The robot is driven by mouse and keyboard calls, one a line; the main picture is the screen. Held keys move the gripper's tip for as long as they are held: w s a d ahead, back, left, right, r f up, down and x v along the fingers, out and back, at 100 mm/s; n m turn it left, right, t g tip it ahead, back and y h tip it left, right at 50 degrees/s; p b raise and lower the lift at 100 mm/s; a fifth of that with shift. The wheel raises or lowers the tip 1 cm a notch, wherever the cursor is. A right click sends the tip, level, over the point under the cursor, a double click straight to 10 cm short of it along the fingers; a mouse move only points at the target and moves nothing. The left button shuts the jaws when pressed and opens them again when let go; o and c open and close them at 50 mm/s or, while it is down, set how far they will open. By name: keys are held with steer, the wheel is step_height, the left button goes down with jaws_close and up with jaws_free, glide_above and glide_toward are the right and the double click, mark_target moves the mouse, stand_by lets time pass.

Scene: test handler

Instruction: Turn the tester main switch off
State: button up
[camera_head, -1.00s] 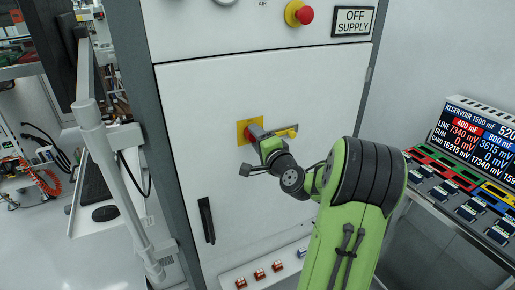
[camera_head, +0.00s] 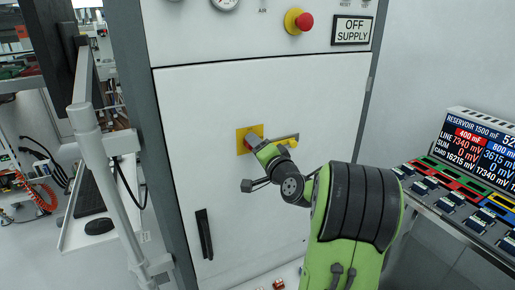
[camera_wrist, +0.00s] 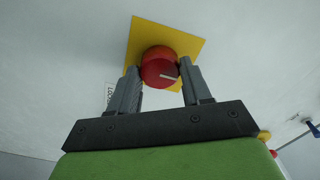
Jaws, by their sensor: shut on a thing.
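The tester main switch is a round red knob (camera_wrist: 161,66) on a square yellow plate (camera_wrist: 142,36) on the white cabinet door. A white line on the knob points to the right in the wrist view. My gripper (camera_wrist: 158,72) is shut on the knob, one finger on each side of it. In the head view my gripper (camera_head: 256,143) is at the yellow plate (camera_head: 242,134) and hides most of the knob.
A black door handle (camera_head: 204,235) is lower left. Above are a red emergency button (camera_head: 304,21) and an OFF SUPPLY sign (camera_head: 352,30). A monitor post (camera_head: 105,180) stands left; a lit display (camera_head: 480,148) stands right.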

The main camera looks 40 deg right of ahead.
steer(key=o, duration=1.1)
steer(key=shift+c, duration=0.2)
steer(key=b+v, duration=0.3)
steer(key=v, duration=1.2)
steer(key=shift+s+a, duration=0.2)
steer(key=shift+s, duration=0.15)
